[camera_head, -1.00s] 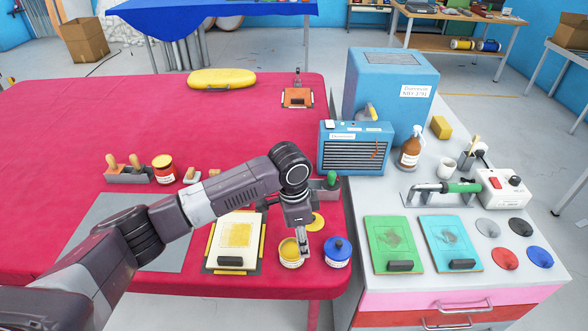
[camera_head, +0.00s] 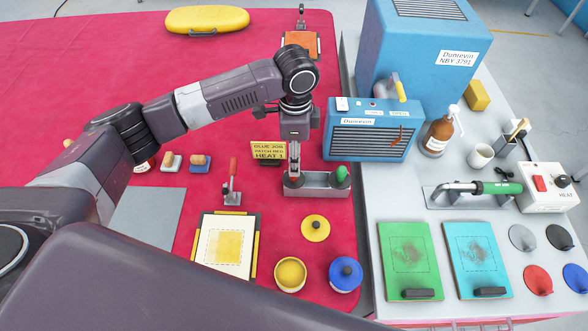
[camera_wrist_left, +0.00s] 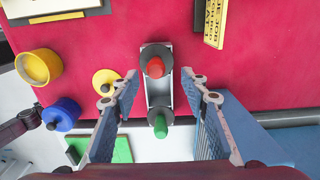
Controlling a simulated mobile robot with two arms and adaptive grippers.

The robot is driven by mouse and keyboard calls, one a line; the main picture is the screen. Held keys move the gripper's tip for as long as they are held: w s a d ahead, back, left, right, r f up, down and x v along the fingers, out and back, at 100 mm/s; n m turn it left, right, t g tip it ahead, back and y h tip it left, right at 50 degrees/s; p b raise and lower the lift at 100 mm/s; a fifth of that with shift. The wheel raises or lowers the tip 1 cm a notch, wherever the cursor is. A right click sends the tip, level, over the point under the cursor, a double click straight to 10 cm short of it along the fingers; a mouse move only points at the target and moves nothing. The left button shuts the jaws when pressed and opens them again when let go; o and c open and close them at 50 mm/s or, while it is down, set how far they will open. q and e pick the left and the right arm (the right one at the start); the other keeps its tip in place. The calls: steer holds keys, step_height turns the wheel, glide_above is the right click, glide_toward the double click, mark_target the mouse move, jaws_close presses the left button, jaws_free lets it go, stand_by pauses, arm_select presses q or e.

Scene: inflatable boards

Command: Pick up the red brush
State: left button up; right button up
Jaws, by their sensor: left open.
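The red brush (camera_wrist_left: 155,67) stands upright in a grey holder (camera_wrist_left: 159,93) in the left wrist view, seen from above by its round red top. A green-handled brush (camera_wrist_left: 160,125) stands at the other end of the same holder. My left gripper (camera_wrist_left: 158,88) is open, with its fingers on either side of the holder and nothing between them held. In the head view my left gripper (camera_head: 293,180) points down over the left end of the holder (camera_head: 325,190) and mostly hides the red brush. The green-handled brush (camera_head: 342,174) shows there at the right end.
A yellow sign (camera_head: 268,151) stands close behind my left gripper. A red-handled clamp (camera_head: 232,185) is to its left. An open yellow pot (camera_head: 290,274), a yellow lid (camera_head: 315,228) and a blue pot (camera_head: 345,273) are in front. A blue heater (camera_head: 372,135) stands behind right.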

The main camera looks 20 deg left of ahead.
mark_target(294, 178)
arm_select(q)
steer(key=shift+s+f, duration=0.2)
steer(key=shift+f, duration=0.2)
step_height(294, 178, down, 5)
steer(key=shift+s+r+p, duration=0.15)
steer(key=shift+r+p, duration=0.05)
steer(key=shift+p, duration=0.85)
steer(key=shift+f, duration=0.25)
steer(key=c, duration=0.7)
jaws_close()
arm_select(e)
steer(key=shift+w+a+r, duration=0.15)
steer(key=shift+w+r, duration=0.1)
steer(key=shift+r, duration=0.35)
steer(key=shift+w+a+r, duration=0.1)
steer(key=shift+w+r, duration=0.1)
steer(key=shift+r, duration=0.4)
